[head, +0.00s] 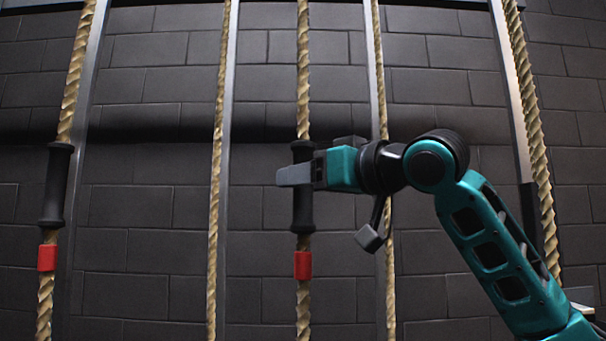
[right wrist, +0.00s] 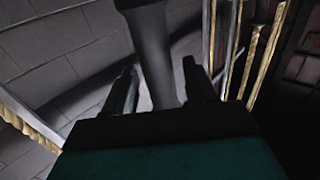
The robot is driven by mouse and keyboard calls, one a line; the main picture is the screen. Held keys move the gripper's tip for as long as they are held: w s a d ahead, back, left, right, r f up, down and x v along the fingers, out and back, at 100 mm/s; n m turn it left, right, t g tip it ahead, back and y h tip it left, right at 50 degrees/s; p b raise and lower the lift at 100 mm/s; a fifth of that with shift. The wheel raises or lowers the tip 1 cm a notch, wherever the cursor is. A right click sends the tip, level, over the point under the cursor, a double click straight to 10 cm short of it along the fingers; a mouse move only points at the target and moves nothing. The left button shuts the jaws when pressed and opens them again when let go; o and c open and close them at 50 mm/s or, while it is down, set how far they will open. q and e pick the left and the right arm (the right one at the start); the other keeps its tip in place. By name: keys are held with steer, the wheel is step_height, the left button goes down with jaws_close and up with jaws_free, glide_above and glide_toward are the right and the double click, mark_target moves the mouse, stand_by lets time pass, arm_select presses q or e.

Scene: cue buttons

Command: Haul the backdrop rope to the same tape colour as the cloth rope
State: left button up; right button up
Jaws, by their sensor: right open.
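A twisted tan rope (head: 303,85) hangs in the middle of the head view with a black handle (head: 303,221) on it. A red tape band (head: 302,265) is just below that handle. My right gripper (head: 288,175) is at this handle. In the right wrist view the handle (right wrist: 150,45) stands between the two open fingers. Another rope (head: 75,75) at the left has a black handle (head: 56,185) with a red tape band (head: 47,258) below it. No labels show which rope is the backdrop or the cloth one. My left gripper is not in view.
Plain rope lengths hang left (head: 215,190) and right (head: 391,280) of the middle rope. A thicker rope (head: 530,110) hangs at the far right, partly behind my arm. Grey metal uprights run beside the ropes. A dark block wall (head: 160,130) stands behind.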

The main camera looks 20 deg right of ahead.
steer(key=shift+w+a, duration=0.25)
steer(key=shift+w, duration=0.2)
jaws_close()
stand_by(0.3)
